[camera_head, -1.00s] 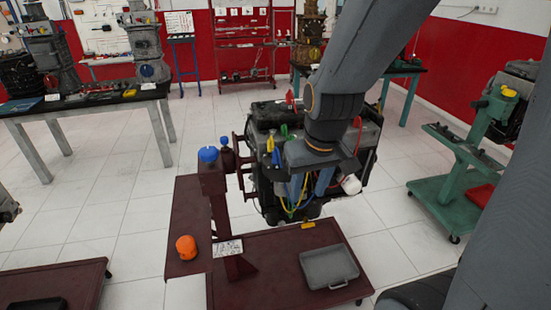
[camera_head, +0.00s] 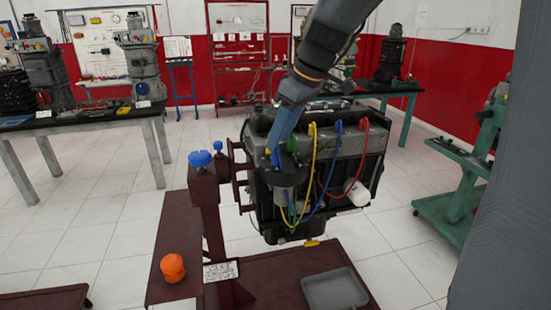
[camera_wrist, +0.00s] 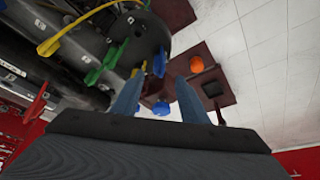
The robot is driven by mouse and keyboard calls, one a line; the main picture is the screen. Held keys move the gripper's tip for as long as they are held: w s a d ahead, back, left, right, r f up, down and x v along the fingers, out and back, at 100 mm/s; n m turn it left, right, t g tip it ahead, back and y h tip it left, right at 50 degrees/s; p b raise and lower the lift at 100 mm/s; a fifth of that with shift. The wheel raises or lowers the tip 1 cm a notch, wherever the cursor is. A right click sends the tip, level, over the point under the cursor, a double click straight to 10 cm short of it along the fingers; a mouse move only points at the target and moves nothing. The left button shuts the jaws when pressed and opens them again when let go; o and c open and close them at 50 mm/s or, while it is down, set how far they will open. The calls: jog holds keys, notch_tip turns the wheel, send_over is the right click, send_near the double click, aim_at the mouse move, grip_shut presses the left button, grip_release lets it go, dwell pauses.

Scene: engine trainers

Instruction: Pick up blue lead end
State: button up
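The engine (camera_head: 258,195) hangs on a dark red stand, with coloured leads at its front. In the wrist view a blue lead end (camera_wrist: 159,63) shows between and beyond my fingertips, near the round dark cap (camera_wrist: 146,38). In the head view a small blue piece (camera_head: 275,158) sits just by the fingertips. Another blue lead end (camera_head: 338,126) stands upright on the engine top, between a yellow one (camera_head: 312,128) and a red one (camera_head: 364,124). My gripper (camera_head: 272,146) is open, its fingers apart and empty in the wrist view (camera_wrist: 159,76). Contact cannot be told.
Green lead ends (camera_wrist: 92,77) and a yellow one (camera_wrist: 48,47) stand close by in the wrist view. The stand carries a blue knob (camera_head: 200,159), an orange object (camera_head: 173,267) and a grey tray (camera_head: 334,290). A workbench (camera_head: 85,119) is at left, a green stand (camera_head: 455,208) at right.

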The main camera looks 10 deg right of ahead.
aim_at(276, 159)
jog(key=shift+p+x, duration=1.05)
jog(key=shift+x, duration=1.7)
jog(key=shift+d, duration=0.2)
jog(key=shift+c, duration=0.5)
grip_shut()
